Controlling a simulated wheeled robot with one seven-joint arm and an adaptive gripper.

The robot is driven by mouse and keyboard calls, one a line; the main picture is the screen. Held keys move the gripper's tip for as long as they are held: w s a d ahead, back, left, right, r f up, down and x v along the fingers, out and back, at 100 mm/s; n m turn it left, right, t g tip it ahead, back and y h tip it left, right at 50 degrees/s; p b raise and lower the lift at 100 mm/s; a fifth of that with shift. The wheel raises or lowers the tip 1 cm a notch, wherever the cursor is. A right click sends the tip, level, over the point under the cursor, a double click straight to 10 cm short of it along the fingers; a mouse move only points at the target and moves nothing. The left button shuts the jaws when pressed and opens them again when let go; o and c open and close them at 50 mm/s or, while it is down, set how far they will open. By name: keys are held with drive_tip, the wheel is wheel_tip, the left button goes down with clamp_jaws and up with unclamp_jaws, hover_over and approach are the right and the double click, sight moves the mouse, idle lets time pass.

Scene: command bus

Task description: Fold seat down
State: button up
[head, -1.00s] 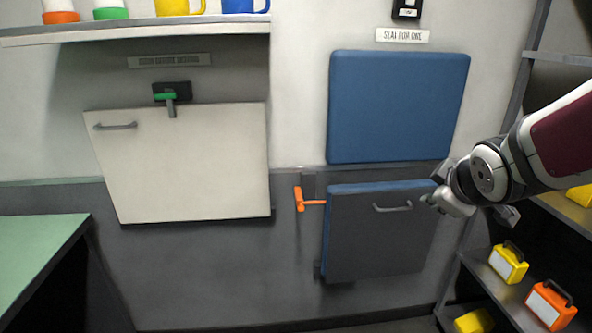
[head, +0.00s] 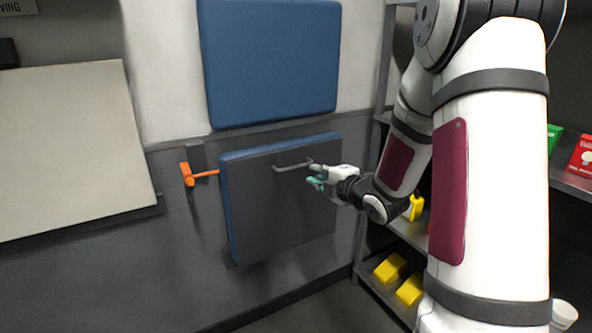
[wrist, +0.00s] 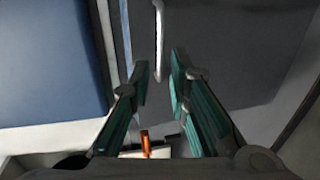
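The fold-down seat (head: 275,215) is a dark grey panel with a blue cushion edge, upright against the wall and tilted slightly out at the top. Its grey bar handle (head: 290,165) is near the top edge; in the wrist view the handle (wrist: 159,35) runs upright. An orange latch (head: 187,174) beside the seat's left edge points its arm at the seat. My gripper (head: 315,178) is at the handle's right end. In the wrist view its teal-padded fingers (wrist: 161,80) are apart, with the handle's end in line with the gap; contact cannot be told.
A blue backrest (head: 270,65) is fixed to the wall above the seat. A cream panel (head: 70,150) is on the wall to the left. Shelves with yellow boxes (head: 390,268) stand close on the right, behind my arm. The floor before the seat is clear.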

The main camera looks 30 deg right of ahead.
sight(297, 166)
drive_tip(key=b+x, duration=0.1)
drive_tip(key=x, duration=1)
drive_tip(key=shift+w+b, duration=0.2)
drive_tip(key=shift+b, duration=0.15)
clamp_jaws()
